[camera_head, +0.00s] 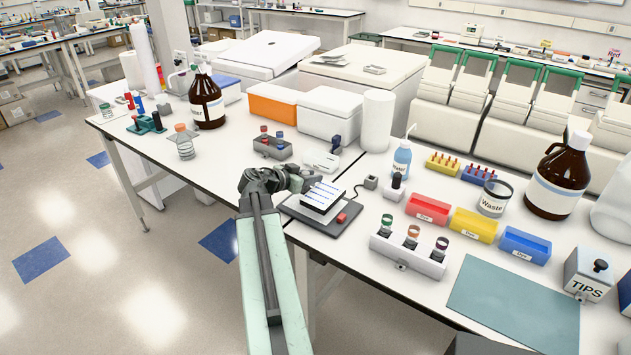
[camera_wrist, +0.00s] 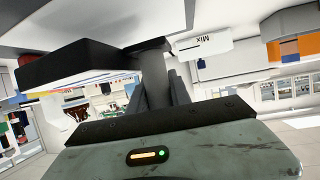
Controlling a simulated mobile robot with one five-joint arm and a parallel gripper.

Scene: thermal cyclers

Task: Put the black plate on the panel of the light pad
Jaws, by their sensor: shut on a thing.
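The black plate (camera_head: 319,208) has dark sides and a white top with blue stripes. In the head view it is over the light pad (camera_head: 337,231), a flat dark grey base with a red button. In the wrist view, which is upside down, the black plate (camera_wrist: 75,64) extends left from the dark finger (camera_wrist: 155,75). I cannot tell whether the plate touches the panel.
A small white device (camera_head: 320,161) stands behind the pad. A white rack with several capped vials (camera_head: 408,257) is at right, before red, yellow and blue bins (camera_head: 474,225). A teal mat (camera_head: 515,305) lies at front right. The table's front edge is close to the pad.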

